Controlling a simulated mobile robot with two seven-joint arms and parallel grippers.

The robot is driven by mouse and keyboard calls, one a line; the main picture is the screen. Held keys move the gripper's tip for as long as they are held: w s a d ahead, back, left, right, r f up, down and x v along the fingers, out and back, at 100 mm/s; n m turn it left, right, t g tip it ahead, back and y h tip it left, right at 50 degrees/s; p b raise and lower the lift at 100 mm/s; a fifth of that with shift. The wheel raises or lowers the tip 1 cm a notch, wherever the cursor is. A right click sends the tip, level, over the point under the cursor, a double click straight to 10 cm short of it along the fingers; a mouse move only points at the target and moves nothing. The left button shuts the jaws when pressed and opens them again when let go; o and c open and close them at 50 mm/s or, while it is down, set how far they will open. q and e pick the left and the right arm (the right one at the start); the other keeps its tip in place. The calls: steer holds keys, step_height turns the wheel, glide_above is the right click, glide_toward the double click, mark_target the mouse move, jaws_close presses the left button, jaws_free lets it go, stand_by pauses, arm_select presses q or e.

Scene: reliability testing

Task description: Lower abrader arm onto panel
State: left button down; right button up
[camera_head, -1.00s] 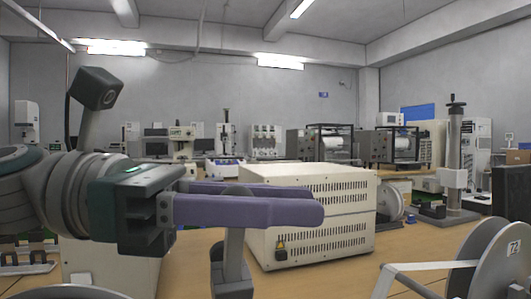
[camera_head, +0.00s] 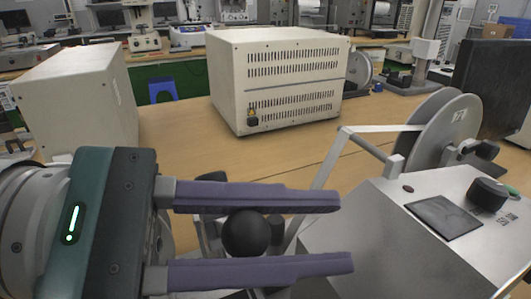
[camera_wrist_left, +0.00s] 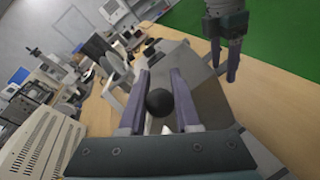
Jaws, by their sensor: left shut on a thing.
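The abrader is a grey metal machine (camera_head: 385,232) at the lower right in the head view, with a dark screen and a black dial on top. A round black knob (camera_head: 247,234) sits between the purple fingers of my left gripper (camera_head: 345,232), which is shut on it. The wrist view also shows the knob (camera_wrist_left: 159,102) between the fingers. I cannot tell how the knob joins the abrader arm. The panel cannot be made out.
A grey disc marked 72 (camera_head: 447,130) stands behind the machine, with a bent flat metal bar (camera_head: 328,170) beside it. A vented cream box (camera_head: 285,75) and another cream box (camera_head: 75,100) stand further back. Bare wooden table (camera_head: 185,135) lies between them.

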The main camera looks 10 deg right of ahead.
arm_select(q)
steer(key=c, duration=0.6)
jaws_free()
